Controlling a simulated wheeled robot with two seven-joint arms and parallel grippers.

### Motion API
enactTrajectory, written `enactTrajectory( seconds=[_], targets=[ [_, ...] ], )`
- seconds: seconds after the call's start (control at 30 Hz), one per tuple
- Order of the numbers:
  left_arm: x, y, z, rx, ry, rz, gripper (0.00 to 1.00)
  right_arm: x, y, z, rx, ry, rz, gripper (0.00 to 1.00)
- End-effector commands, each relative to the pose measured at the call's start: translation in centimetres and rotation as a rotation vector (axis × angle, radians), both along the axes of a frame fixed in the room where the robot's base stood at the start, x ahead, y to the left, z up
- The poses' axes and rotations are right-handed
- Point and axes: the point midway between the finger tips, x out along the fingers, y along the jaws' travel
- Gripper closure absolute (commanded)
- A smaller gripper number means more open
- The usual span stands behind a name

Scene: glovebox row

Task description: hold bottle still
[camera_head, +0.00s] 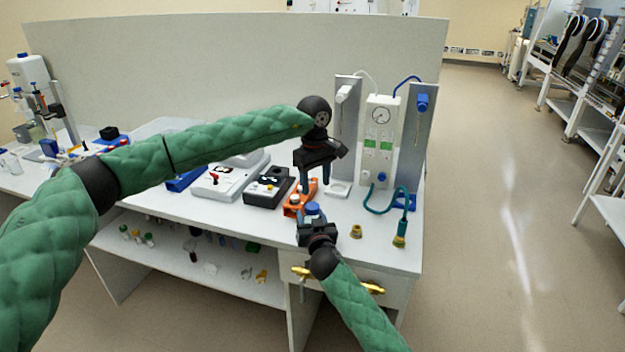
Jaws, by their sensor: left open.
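A small bottle with a blue cap (313,208) appears to stand near the front of the bench, and its body is mostly hidden by my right gripper. My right gripper (312,224) reaches in from the front and is at the bottle. I cannot tell whether its fingers are closed on it. My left gripper (315,183) hangs above and just behind the bottle, fingers pointing down, open and with nothing seen between its fingers.
An orange holder (296,202) stands just left of the grippers, beside a black box (268,187) and a white device (230,180). A gauge panel (379,140) with a teal hose (378,211) stands to the right. A brass fitting (356,231) lies on the bench (383,248).

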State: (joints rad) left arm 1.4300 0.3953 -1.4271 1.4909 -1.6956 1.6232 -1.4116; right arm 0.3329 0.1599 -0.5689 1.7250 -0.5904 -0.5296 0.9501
Motion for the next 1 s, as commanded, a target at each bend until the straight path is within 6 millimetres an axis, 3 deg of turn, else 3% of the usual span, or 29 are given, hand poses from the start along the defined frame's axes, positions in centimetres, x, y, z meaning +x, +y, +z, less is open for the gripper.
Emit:
enactTrajectory(
  seconds=[1.0],
  targets=[
    [0.02, 0.69, 0.43, 0.027, 0.019, 1.485, 0.44, -0.04, 0.03, -0.21, 0.000, 0.003, 0.000, 1.00]
  ],
)
